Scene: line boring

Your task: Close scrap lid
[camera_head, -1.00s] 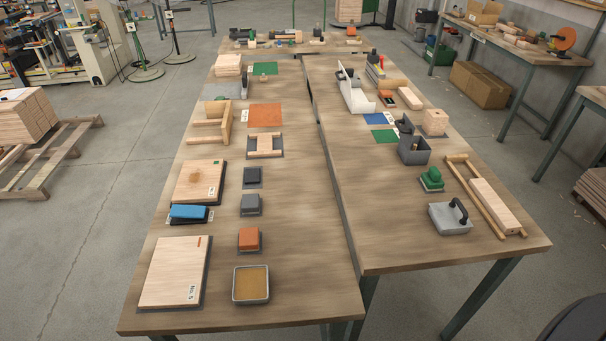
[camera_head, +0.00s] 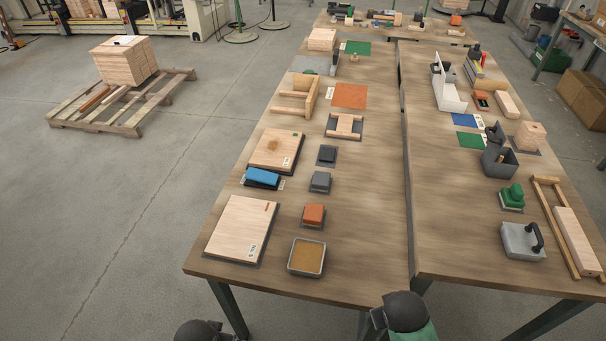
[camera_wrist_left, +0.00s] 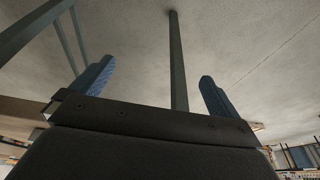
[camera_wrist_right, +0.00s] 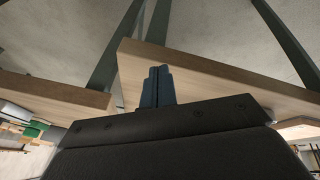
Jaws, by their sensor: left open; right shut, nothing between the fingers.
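A dark grey bin (camera_head: 499,163) stands on the right table, open at the top, with a piece of wood inside. A grey flap (camera_head: 494,133) stands raised at its back edge; it looks like the lid, standing open. Neither gripper is near it. Dark rounded parts of my arms show at the bottom edge of the head view, but no fingers show there. In the left wrist view my left gripper (camera_wrist_left: 155,78) is open and empty, over bare floor. In the right wrist view my right gripper (camera_wrist_right: 158,72) is shut and empty, with the table edges beyond it.
A light grey box with a black handle (camera_head: 522,240), a green block (camera_head: 512,196) and a wooden frame (camera_head: 562,228) stand near the bin. Boards and blocks fill the left table (camera_head: 350,230). A narrow gap separates the tables. Floor at left is clear up to a pallet (camera_head: 125,105).

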